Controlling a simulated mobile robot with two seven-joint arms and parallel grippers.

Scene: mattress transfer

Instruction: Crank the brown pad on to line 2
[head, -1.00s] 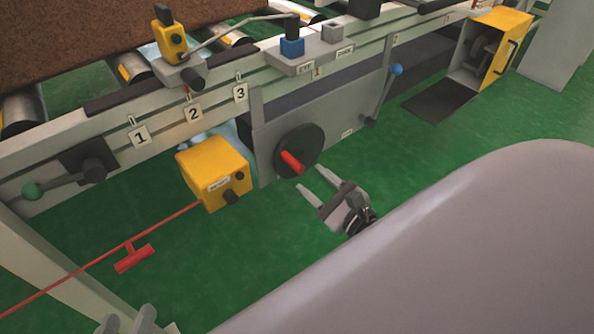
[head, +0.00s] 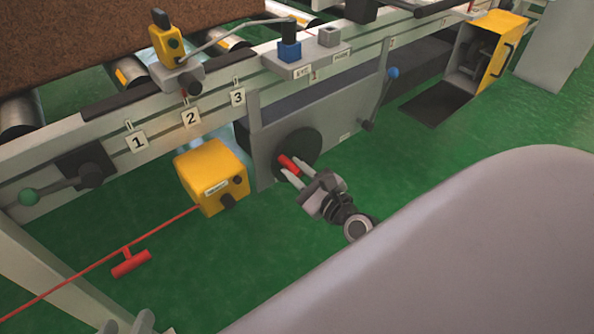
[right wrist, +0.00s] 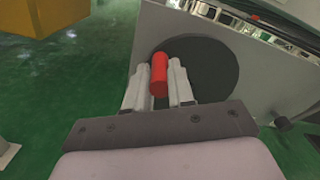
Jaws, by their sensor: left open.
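The brown pad (head: 130,35) lies on the rollers at the upper left, its near edge behind the rail. The line 2 plate (head: 191,118) sits on the rail between plates 1 (head: 135,141) and 3 (head: 237,97). A dark round crank wheel (head: 308,145) with a red handle (head: 289,165) is on the grey panel below. My right gripper (head: 290,168) has its fingers on both sides of the red handle, shut on it; the right wrist view shows the handle (right wrist: 159,75) between them.
A yellow box (head: 212,175) with a red cord and red pull handle (head: 131,264) stands left of the wheel. Levers with green (head: 28,197) and blue (head: 392,73) knobs stick out of the frame. Green floor lies open to the right.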

